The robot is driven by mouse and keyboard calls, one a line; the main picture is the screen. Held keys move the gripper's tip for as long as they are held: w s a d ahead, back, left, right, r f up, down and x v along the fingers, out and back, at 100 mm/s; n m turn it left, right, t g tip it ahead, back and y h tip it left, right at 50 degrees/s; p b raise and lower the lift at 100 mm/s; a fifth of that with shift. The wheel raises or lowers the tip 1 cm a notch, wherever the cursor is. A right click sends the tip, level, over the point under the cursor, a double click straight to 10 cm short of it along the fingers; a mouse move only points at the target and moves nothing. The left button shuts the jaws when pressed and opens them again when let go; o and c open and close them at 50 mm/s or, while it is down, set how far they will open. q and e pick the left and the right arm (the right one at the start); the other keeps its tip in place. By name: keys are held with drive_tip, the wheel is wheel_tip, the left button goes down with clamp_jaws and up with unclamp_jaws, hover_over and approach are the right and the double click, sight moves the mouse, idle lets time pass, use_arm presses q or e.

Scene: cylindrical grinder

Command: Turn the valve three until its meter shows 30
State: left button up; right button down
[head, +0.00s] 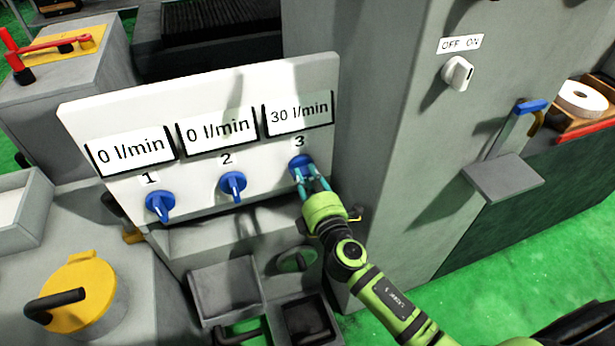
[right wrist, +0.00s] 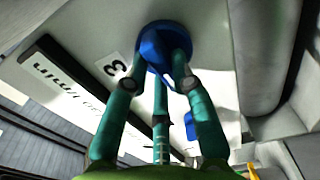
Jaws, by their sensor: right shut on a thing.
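The blue valve three (head: 301,165) is on the white panel (head: 190,200), below the label 3. Its meter (head: 299,111) above reads 30 l/min. My right gripper (head: 311,178) is at valve three with its teal fingers shut on the knob. In the right wrist view the fingers of the gripper (right wrist: 165,75) close around the blue knob (right wrist: 158,42), partly hiding it. Valve one (head: 160,205) and valve two (head: 232,186) are blue knobs to the left, and their meters (head: 131,149) (head: 217,129) both read 0 l/min. My left gripper is not in view.
A grey column (head: 390,130) stands right of the panel and carries a white OFF/ON switch (head: 457,73). Grey bins (head: 228,289) sit below the panel. A yellow lid with a black handle (head: 80,291) is at the lower left. Green floor (head: 480,285) is open at the lower right.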

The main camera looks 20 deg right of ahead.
drive_tip(key=c, duration=1)
unclamp_jaws()
drive_tip(key=shift+c, duration=0.2)
drive_tip(key=s, duration=1.2)
drive_tip(key=shift+d, duration=0.25)
